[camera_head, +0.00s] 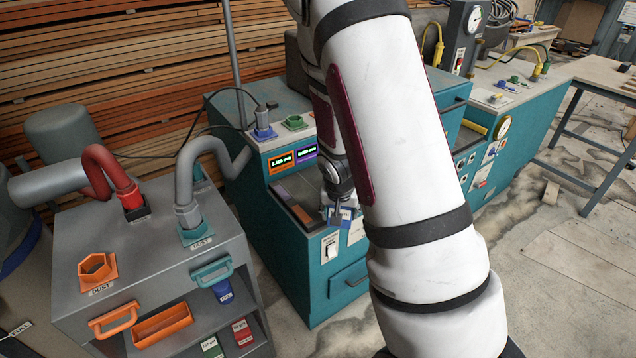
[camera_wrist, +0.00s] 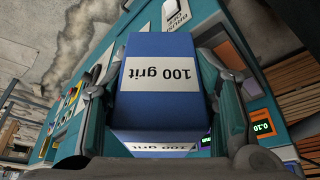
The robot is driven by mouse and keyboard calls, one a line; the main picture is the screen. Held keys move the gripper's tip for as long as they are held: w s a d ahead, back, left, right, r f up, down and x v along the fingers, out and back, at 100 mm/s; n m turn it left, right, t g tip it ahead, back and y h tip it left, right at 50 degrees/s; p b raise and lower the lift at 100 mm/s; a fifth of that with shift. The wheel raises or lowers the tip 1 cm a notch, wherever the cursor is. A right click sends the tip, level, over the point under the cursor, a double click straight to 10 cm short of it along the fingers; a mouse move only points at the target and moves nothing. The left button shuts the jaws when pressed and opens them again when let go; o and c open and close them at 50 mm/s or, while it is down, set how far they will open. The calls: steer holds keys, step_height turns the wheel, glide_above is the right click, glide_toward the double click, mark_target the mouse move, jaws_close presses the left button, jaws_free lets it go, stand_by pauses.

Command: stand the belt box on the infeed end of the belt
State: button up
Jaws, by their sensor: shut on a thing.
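The belt box (camera_wrist: 163,108) is blue with a white label reading "100 grit", upside down in the wrist view. My gripper (camera_wrist: 158,90) is shut on it, with a finger against each side. In the head view the box (camera_head: 335,216) shows small and blue under my gripper (camera_head: 341,207), just at the front right end of the belt (camera_head: 291,204). The belt is a dark strip in the top of the teal machine. My arm hides part of the machine to the right. I cannot tell whether the box touches the belt or machine.
The teal machine (camera_head: 318,273) has a lit display panel (camera_head: 292,159) behind the belt and a white switch plate (camera_head: 329,247) on its front. A grey cabinet (camera_head: 150,255) with dust ports, hoses and an orange tray (camera_head: 161,325) stands at left. A table (camera_head: 600,78) stands far right.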

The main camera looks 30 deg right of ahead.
steer(key=w+d, duration=0.1)
steer(key=w, duration=0.4)
steer(key=w+d+f, duration=0.1)
steer(key=w, duration=0.4)
steer(key=w+d, duration=0.1)
steer(key=w, duration=0.4)
steer(key=shift+w+f+p, duration=0.2)
steer(key=shift+w+p, duration=0.05)
steer(key=shift+p, duration=0.05)
steer(key=shift+w+f+p, duration=0.1)
steer(key=shift+f+p, duration=0.2)
steer(key=shift+f, duration=1.45)
steer(key=shift+f, duration=0.1)
steer(key=o, duration=1.5)
